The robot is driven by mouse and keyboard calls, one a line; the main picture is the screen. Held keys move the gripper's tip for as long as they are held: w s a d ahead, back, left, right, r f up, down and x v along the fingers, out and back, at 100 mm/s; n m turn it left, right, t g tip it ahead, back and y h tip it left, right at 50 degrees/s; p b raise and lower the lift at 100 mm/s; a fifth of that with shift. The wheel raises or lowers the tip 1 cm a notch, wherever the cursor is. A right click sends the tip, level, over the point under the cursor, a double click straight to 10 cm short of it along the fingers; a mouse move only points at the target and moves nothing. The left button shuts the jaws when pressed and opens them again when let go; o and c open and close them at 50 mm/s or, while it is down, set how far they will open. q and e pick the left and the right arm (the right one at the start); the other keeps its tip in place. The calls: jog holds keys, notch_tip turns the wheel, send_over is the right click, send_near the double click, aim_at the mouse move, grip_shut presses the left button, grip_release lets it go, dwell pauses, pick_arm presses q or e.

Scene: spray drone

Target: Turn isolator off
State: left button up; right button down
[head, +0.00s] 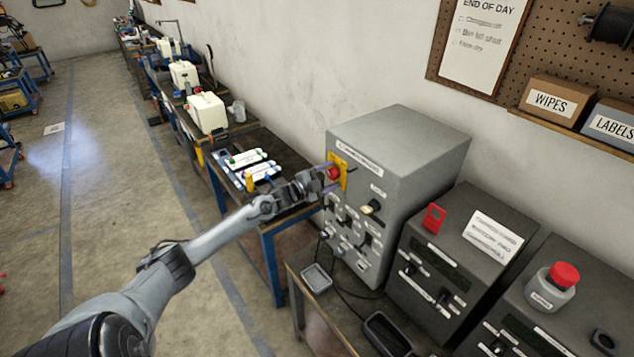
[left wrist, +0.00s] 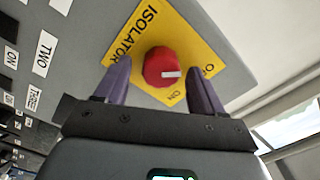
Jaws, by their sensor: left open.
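The isolator is a red rotary knob (head: 333,173) on a yellow plate (head: 344,161) on the front of a tall grey cabinet (head: 372,152). In the left wrist view the knob (left wrist: 160,67) shows a white mark pointing right in the picture. The yellow plate (left wrist: 140,37) reads ISOLATOR, with ON at lower right and a partly cut-off label at upper right. My left gripper (left wrist: 162,78) is open, its purple fingers on either side of the knob. Whether they touch it I cannot tell. In the head view my left gripper (head: 326,183) reaches the plate. My right gripper is out of view.
Below the knob, the cabinet carries several other switches and labels (head: 350,236). Floor is open at left.

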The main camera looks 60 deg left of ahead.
pick_arm(q)
jog(key=s+d, duration=0.1)
jog(key=s, duration=0.9)
jog(key=shift+s, duration=0.25)
dwell(0.3)
